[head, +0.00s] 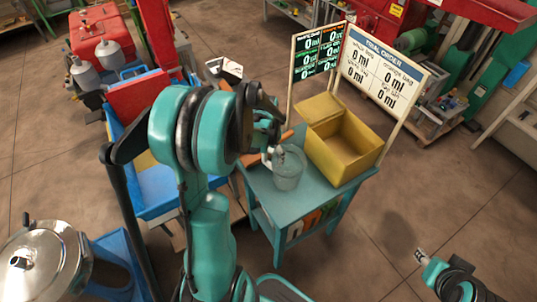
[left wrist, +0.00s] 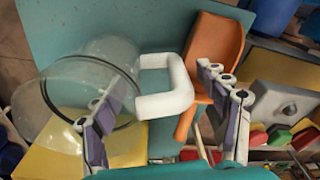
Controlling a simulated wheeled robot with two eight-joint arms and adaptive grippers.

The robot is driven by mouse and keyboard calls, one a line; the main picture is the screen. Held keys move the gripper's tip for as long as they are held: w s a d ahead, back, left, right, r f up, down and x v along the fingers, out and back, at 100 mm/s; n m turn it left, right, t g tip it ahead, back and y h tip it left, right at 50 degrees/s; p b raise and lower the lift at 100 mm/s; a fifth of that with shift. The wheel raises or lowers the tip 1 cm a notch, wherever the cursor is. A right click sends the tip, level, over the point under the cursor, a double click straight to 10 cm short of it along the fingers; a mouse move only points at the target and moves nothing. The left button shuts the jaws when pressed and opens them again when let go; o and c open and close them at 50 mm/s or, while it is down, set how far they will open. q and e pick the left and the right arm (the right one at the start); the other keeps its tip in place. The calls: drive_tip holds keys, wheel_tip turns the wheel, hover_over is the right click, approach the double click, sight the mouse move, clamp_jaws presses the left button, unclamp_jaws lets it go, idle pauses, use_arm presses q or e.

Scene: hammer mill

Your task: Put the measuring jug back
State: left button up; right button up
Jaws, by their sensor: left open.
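The clear measuring jug (head: 288,171) stands on the small teal table (head: 335,198), left of the open yellow box. In the left wrist view the jug (left wrist: 75,75) is transparent, with a white loop handle (left wrist: 172,104). My left gripper (head: 272,145) is at the jug's handle side. In the left wrist view its fingers (left wrist: 163,122) are spread apart, with the handle between them and no clear grip on it. My right gripper (head: 421,256) is at the lower right, away from the table; its jaws are too small to read.
The yellow box (head: 345,148) stands on the table's right part. An orange scoop (left wrist: 213,55) lies beside the handle. Two boards, one headed "TRIAL CHOSEN" (head: 385,72), stand behind. A blue bin (head: 155,185) is left of the table.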

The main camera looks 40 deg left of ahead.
use_arm(q)
drive_tip(key=shift+r, duration=0.15)
drive_tip(key=shift+r+p, duration=0.3)
drive_tip(key=shift+r, duration=0.05)
wheel_tip(320, 180, up, 11)
drive_tip(key=s+p, duration=0.1)
drive_tip(key=p, duration=0.3)
drive_tip(key=s+d+r+t, duration=0.3)
drive_tip(key=s+d, duration=0.2)
drive_tip(key=d, duration=0.4)
drive_tip(key=s+d+r+t, duration=0.3)
drive_tip(key=s+d, duration=0.1)
drive_tip(key=d, duration=0.5)
drive_tip(key=shift+s+d+r, duration=0.2)
drive_tip(key=shift+s, duration=0.15)
